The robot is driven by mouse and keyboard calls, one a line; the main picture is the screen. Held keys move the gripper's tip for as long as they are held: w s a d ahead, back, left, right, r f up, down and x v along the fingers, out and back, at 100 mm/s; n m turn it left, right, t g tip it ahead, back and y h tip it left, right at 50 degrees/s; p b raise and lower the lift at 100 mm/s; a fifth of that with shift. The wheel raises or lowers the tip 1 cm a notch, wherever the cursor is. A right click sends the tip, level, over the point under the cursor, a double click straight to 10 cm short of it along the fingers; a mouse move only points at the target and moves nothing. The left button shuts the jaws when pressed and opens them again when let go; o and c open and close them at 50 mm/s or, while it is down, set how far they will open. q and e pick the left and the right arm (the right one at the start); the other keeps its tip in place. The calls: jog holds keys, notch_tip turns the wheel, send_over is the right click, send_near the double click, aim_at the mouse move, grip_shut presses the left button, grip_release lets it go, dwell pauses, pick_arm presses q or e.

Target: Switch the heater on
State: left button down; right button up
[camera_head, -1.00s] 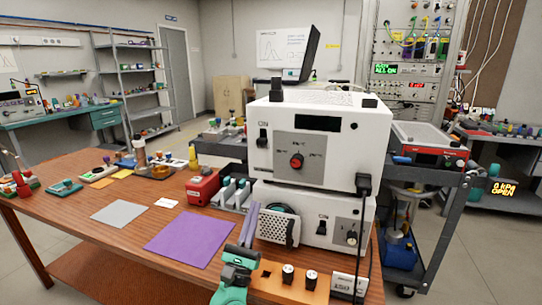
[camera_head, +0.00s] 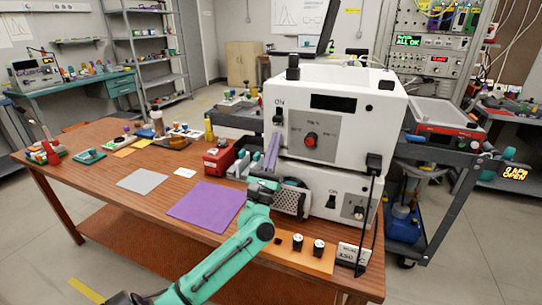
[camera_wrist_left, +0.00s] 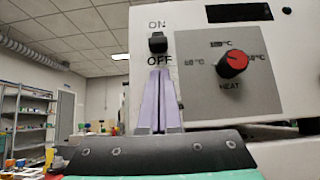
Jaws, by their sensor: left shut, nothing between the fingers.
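The heater is a white box (camera_head: 375,130) with a dark display, a red knob (camera_head: 311,139) and a black switch (camera_head: 279,118) at its left front. In the left wrist view the switch (camera_wrist_left: 158,43) sits between the labels ON above and OFF below; its position is hard to tell. My left gripper (camera_head: 275,138) has long purple fingers, shut and empty, pointing up at the panel. In the left wrist view the fingertips (camera_wrist_left: 160,73) are just below the OFF label, under the switch; contact with the panel cannot be told. My right gripper is out of view.
The heater stands on a second white box (camera_head: 325,186) with its own switch and knob. A black plug and cable (camera_head: 374,162) hang at the right. A purple mat (camera_head: 207,204), a grey mat (camera_head: 142,181) and a red box (camera_head: 219,160) lie to the left on the wooden table.

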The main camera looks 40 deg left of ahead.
aim_at(276, 120)
pick_arm(q)
notch_tip(276, 120, up, 2)
jog(key=shift+s+r+p, duration=0.1)
jog(key=shift+r+p, duration=0.15)
jog(key=shift+p, duration=0.05)
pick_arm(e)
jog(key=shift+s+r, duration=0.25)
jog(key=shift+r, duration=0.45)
pick_arm(q)
notch_tip(276, 120, up, 3)
jog(key=shift+p, duration=1.05)
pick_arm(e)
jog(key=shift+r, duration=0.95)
